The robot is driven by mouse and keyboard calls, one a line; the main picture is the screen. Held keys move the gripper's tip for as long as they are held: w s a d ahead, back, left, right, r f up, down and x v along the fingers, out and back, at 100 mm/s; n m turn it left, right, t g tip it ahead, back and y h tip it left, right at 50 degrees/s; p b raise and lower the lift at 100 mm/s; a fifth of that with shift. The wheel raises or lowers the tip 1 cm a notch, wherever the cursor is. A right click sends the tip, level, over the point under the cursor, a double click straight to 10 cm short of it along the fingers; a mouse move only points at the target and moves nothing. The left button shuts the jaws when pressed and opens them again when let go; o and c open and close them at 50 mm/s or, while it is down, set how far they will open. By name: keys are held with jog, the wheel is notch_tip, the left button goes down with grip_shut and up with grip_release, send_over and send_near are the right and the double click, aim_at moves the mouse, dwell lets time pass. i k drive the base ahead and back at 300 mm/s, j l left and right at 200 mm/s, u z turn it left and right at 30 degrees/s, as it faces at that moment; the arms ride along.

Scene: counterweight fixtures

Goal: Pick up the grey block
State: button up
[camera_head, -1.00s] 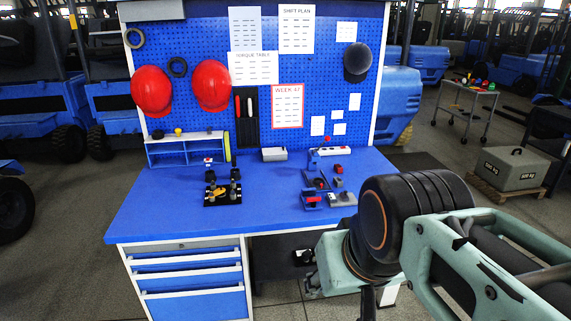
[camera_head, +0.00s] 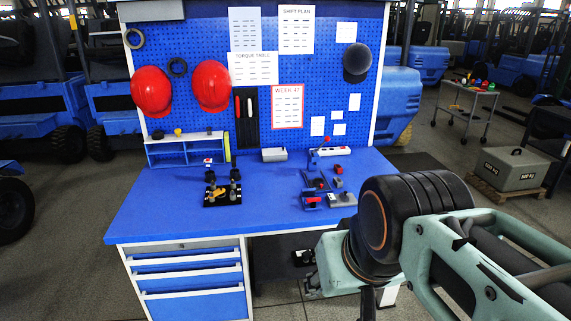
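Several small grey pieces are on the blue workbench (camera_head: 160,210), and I cannot tell for sure which is the grey block. A grey box (camera_head: 274,154) stands at the back by the pegboard. My arm fills the lower right, in front of the bench. My gripper (camera_head: 312,286) shows only in part, low at the bench's front edge and below its top. Its fingers are not clear, and it is apart from the grey pieces.
A blue and red fixture (camera_head: 312,201) stands left of the low grey piece. A black-based fixture (camera_head: 222,194) stands at bench centre. A blue shelf (camera_head: 187,150) is at the back left. A large grey weight (camera_head: 513,168) sits on a floor pallet. The bench's left front is clear.

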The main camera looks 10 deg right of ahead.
aim_at(337, 181)
jog(key=i+l+z, duration=1.05)
jog(key=i+z, duration=0.15)
jog(key=z, duration=0.2)
jog(key=i+z, duration=0.3)
jog(key=z, duration=0.2)
jog(key=i+l+z, duration=0.1)
jog(key=i+z, duration=0.25)
jog(key=i, duration=0.15)
jog(key=i+z, duration=0.35)
jog(key=i, duration=0.15)
jog(key=i+u, duration=0.25)
jog(key=i, duration=0.25)
jog(key=i+l+u, duration=0.2)
jog(key=i, duration=0.35)
jog(key=i+u, duration=0.2)
jog(key=u, duration=0.15)
jog(key=i+j+u, duration=0.1)
jog(key=i+u, duration=0.35)
jog(key=u, duration=0.25)
jog(key=i+u, duration=0.15)
jog(key=u, duration=0.25)
jog(key=i+u, duration=0.2)
jog(key=u, duration=0.2)
jog(key=i+u, duration=0.15)
jog(key=u, duration=0.2)
